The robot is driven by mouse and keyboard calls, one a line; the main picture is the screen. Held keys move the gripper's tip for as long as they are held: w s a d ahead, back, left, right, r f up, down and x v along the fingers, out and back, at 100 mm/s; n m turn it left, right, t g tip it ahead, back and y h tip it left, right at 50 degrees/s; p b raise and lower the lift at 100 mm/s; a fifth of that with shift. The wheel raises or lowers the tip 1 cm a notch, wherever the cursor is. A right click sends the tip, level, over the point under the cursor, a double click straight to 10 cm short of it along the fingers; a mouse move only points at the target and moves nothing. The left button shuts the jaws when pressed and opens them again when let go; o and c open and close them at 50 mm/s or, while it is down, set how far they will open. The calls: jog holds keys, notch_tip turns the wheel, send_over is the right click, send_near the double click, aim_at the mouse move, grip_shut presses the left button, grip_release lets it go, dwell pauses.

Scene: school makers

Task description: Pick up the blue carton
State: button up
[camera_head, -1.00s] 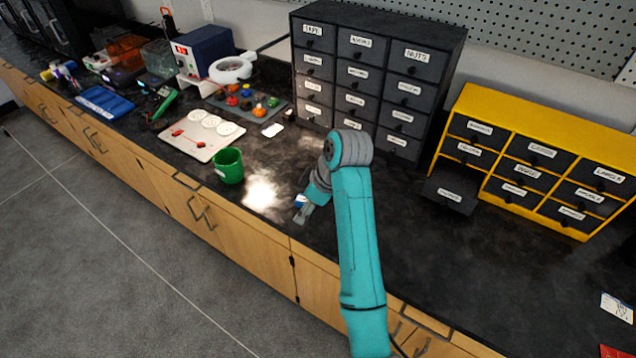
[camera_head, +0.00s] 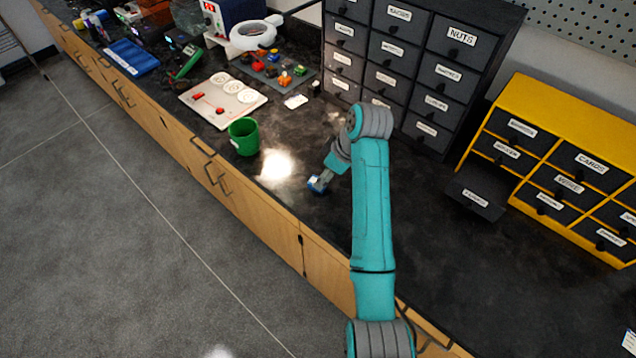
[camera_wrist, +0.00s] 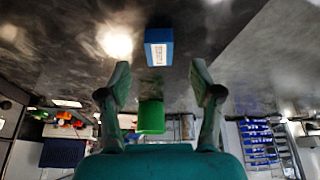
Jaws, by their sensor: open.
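The blue carton (camera_wrist: 158,50), a small box with a white printed label, rests on the dark countertop in the wrist view. It lies just beyond my fingertips, roughly in line with the gap between them. My gripper (camera_wrist: 161,76) is open and empty, with one finger on each side of that gap. In the head view, the carton (camera_head: 316,187) is a small blue patch at the end of my gripper (camera_head: 322,178), partly hidden by it. The head view does not show whether they touch.
A green cup (camera_head: 243,137) stands left of my gripper. A white panel (camera_head: 222,98) lies behind it. A dark drawer cabinet (camera_head: 415,70) and a yellow one (camera_head: 560,160) with an open drawer (camera_head: 476,194) stand at back and right. The counter's front edge is close.

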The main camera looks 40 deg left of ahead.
jog(key=x, duration=0.4)
jog(key=shift+a+f, duration=0.2)
jog(key=shift+f, duration=0.15)
jog(key=c, duration=1)
